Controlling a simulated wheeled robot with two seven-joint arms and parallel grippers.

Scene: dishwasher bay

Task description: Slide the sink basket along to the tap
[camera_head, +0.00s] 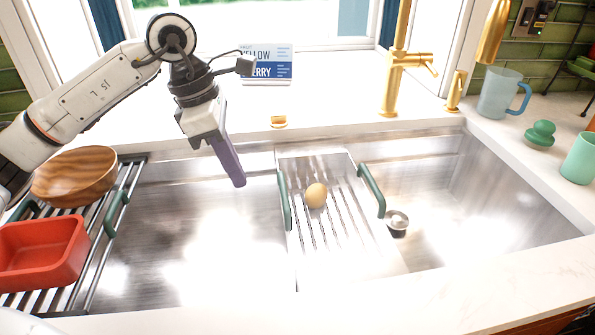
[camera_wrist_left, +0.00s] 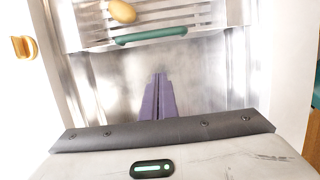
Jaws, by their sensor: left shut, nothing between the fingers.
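The sink basket (camera_head: 333,225) is a slotted metal tray with green side handles, sitting across the steel sink right of its middle. A round tan item (camera_head: 316,195) lies on it. The golden tap (camera_head: 393,70) rises behind the sink, to the right of the basket's far end. My left gripper (camera_head: 240,184) has purple fingers, shut and empty, pointing down over the sink left of the basket, apart from its left handle. In the left wrist view, the fingers (camera_wrist_left: 160,80) point towards the basket's green handle (camera_wrist_left: 150,35). My right gripper is out of view.
A roll-up rack (camera_head: 98,255) at the left carries a wooden bowl (camera_head: 75,176) and a red tray (camera_head: 42,250). A drain (camera_head: 397,222) shows right of the basket. A blue jug (camera_head: 500,94) and green cup (camera_head: 579,158) stand on the right counter.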

